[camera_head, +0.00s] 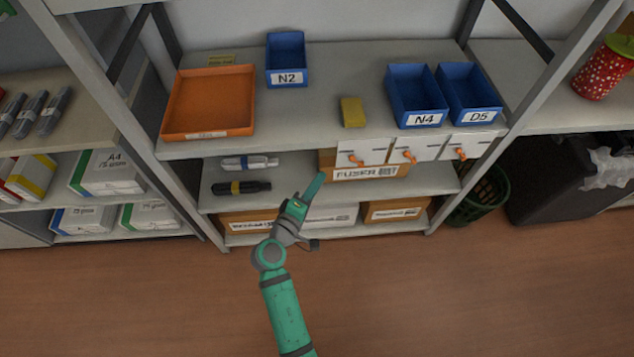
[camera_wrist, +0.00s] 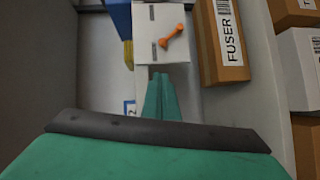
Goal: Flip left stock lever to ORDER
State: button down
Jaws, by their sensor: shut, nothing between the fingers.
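Three white stock panels hang along the front edge of the middle shelf, each with an orange lever. The left lever (camera_head: 355,160) sits on the left panel (camera_head: 372,148); any lettering there is too small to read. The wrist view shows one orange lever (camera_wrist: 172,36), seemingly the left one, slanted on its white panel (camera_wrist: 200,45). My gripper (camera_head: 319,177) is shut and empty, below and left of the left panel. In the wrist view its closed fingertips (camera_wrist: 160,78) point toward the panel, apart from the lever.
A box labelled FUSER (camera_head: 365,172) lies just below the panels, close to my fingers. An orange tray (camera_head: 210,131), a yellow box (camera_head: 352,112) and blue bins N4 (camera_head: 416,97) and D5 (camera_head: 468,92) stand on the shelf above. The floor in front is clear.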

aim_at(356, 161)
jog(key=x, duration=0.2)
jog(key=d+x, duration=0.1)
jog(key=x, duration=0.2)
jog(key=s+x, duration=0.1)
jog(key=x, duration=0.2)
jog(key=shift+w+d+f, duration=0.1)
jog(key=shift+d+f, duration=0.1)
jog(key=shift+d, duration=0.1)
jog(key=shift+w+d+f, duration=0.15)
jog(key=shift+w+d, duration=0.05)
jog(key=shift+d, duration=0.55)
jog(key=shift+w+a, duration=0.1)
